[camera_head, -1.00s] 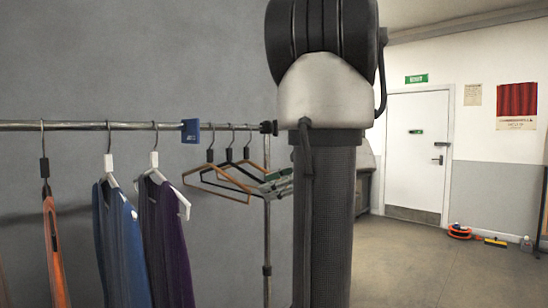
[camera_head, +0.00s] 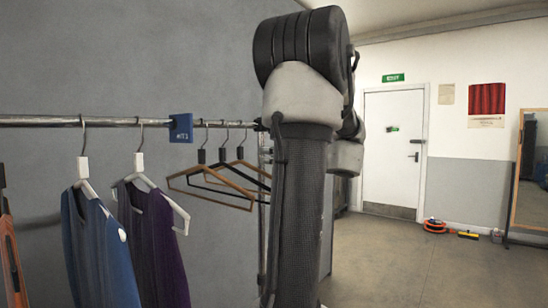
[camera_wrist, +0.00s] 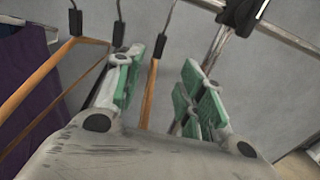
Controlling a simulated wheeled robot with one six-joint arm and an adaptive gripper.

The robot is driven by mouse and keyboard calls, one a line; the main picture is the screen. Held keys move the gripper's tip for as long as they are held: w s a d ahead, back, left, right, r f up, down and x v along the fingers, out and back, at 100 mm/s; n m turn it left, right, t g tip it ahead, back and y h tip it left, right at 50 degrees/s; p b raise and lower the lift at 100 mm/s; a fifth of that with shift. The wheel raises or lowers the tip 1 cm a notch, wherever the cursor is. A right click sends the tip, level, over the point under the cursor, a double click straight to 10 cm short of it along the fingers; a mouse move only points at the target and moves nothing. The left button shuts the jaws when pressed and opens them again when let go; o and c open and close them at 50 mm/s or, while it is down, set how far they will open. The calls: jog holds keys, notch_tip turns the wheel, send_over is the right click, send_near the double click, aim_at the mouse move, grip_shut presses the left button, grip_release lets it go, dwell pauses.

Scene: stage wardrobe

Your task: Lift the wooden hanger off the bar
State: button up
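Three bare hangers hang from the bar (camera_head: 70,121) right of the blue tag: a front wooden hanger (camera_head: 190,191), a black one (camera_head: 213,186) and a rear wooden hanger (camera_head: 250,165). In the wrist view, one wooden hanger (camera_wrist: 149,95) shows between the fingers of my gripper (camera_wrist: 162,72). My gripper is open, its green pads apart on either side of that hanger, with no clear contact. Another wooden hanger (camera_wrist: 40,74) and the black hanger's hook (camera_wrist: 119,22) are further left. In the head view my gripper is hidden behind my arm.
Blue (camera_head: 97,250) and purple (camera_head: 158,245) garments hang left of the blue tag (camera_head: 181,128). A black fitting (camera_wrist: 242,16) sits near the bar's end. A door (camera_head: 393,155) and a mirror (camera_head: 533,180) are at right. The floor before the door is mostly clear.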

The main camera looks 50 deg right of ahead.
aim_at(242, 153)
jog(key=w, duration=0.9)
jog(key=w+a, duration=0.1)
jog(key=w, duration=0.4)
jog(key=shift+a, duration=0.1)
grip_shut()
jog(key=shift+r, duration=1.7)
jog(key=shift+s, duration=0.2)
jog(key=shift+s+d, duration=0.15)
jog(key=shift+s, duration=1.8)
jog(key=shift+s+d, duration=0.15)
jog(key=shift+s, duration=1.75)
